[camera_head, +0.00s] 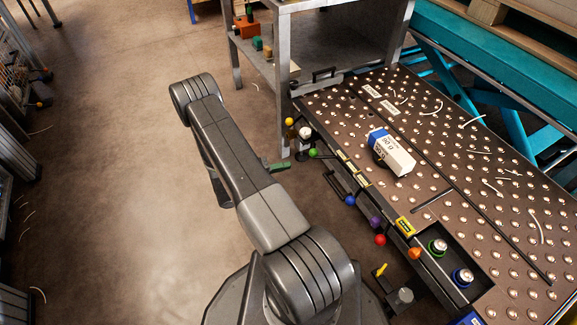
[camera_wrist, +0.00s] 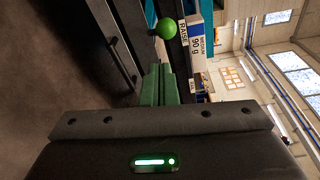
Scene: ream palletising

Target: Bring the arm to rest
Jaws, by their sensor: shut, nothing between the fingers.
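My arm is folded, with its upper link (camera_head: 230,150) rising from my base and the rest partly hidden behind it. My gripper (camera_head: 278,166) shows as green fingertips just right of the arm, beside the table's near edge. In the wrist view, the green fingers (camera_wrist: 158,85) are together with nothing between them. They point toward a green ball knob (camera_wrist: 167,29), which also shows in the head view (camera_head: 313,153), and appear apart from it.
A white and blue ream (camera_head: 397,156) lies on the ball-studded table (camera_head: 455,150). Colored knobs, including a blue one (camera_head: 350,200) and a red one (camera_head: 380,239), line its near edge. A grey metal shelf (camera_head: 285,75) stands behind. Open floor (camera_head: 110,150) lies to the left.

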